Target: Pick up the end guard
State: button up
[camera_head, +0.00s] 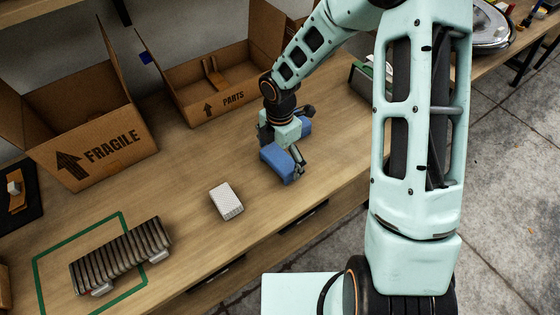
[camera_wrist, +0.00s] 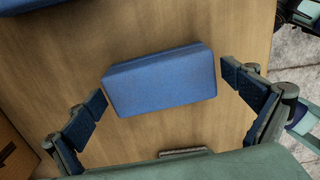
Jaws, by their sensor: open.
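A blue rounded block (camera_head: 277,164), which may be the end guard, lies on the wooden workbench (camera_head: 190,170) under my gripper (camera_head: 281,147). In the wrist view the blue block (camera_wrist: 160,80) lies slightly tilted between the two spread fingers of my gripper (camera_wrist: 164,90). A gap shows on both sides of it, wider on the right. My gripper is open and empty. A second blue piece (camera_head: 305,127) shows behind the gripper, partly hidden by it; a blue edge (camera_wrist: 60,5) also shows at the top left of the wrist view.
A white ribbed block (camera_head: 226,201) lies on the bench to the left. Bare wood surrounds the white block.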

jog(key=c, duration=0.8)
jog(key=shift+r, duration=0.15)
